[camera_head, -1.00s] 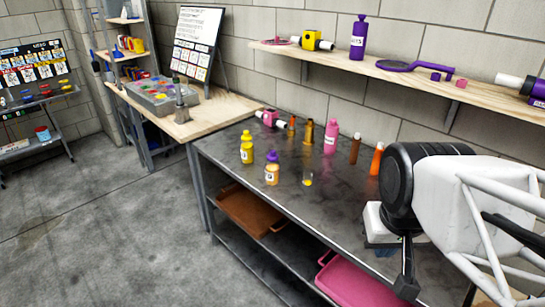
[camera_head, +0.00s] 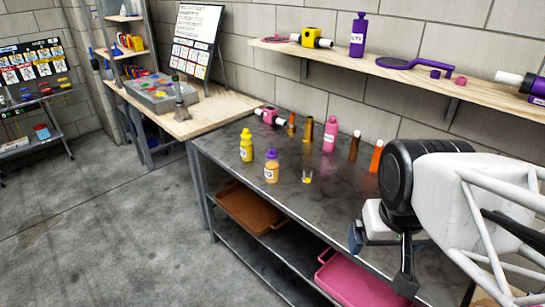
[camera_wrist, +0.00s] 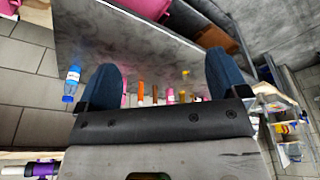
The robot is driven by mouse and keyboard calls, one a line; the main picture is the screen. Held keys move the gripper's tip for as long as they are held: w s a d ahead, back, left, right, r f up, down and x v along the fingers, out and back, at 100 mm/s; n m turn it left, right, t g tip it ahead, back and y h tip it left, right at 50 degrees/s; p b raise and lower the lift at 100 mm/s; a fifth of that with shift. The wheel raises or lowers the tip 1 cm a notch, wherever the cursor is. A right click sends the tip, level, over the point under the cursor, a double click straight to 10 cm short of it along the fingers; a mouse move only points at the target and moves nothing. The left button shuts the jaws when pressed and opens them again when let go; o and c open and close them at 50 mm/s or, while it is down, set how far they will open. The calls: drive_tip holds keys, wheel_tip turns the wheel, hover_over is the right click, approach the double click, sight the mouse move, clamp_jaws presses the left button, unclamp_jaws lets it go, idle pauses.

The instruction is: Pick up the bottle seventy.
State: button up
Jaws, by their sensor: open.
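My gripper (camera_head: 381,262) is open and empty over the front right of the grey metal workbench (camera_head: 240,150). Its two dark fingers also show in the wrist view (camera_wrist: 160,62), with nothing between them at close range. A blue bottle with a white label (camera_wrist: 72,86) stands on the bench at the left of the wrist view, outside the left finger. It is not seen in the head view, where my arm hides part of the bench. Other labelled bottles are yellow (camera_head: 246,147), orange with a purple cap (camera_head: 271,168) and pink (camera_head: 330,135). I cannot read a seventy on any label.
Brown (camera_head: 354,148) and orange (camera_head: 376,158) containers stand near the bench's back edge. A small beaker (camera_head: 307,177) stands at mid-bench. A wall shelf (camera_head: 415,75) runs above. A pink tray (camera_head: 355,285) lies below. The bench front centre is clear.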

drive_tip(key=w+f+n+t, duration=0.2)
drive_tip(key=w+n+t, duration=0.45)
drive_tip(key=w, duration=3.25)
drive_tip(key=w+a+f+n+y, duration=0.4)
drive_tip(key=w+a+f+y, duration=0.45)
drive_tip(key=w+f, duration=0.55)
drive_tip(key=n+g+y, duration=0.2)
drive_tip(key=g+y, duration=0.1)
drive_tip(key=y, duration=0.1)
approach(272, 168)
drive_tip(key=w+a, duration=0.2)
drive_tip(key=w, duration=0.2)
drive_tip(key=shift+s+f, duration=0.15)
drive_tip(key=shift+f, duration=0.3)
drive_tip(key=shift+a, duration=0.1)
drive_tip(key=shift+h+x, duration=0.25)
drive_tip(key=shift+x, duration=1)
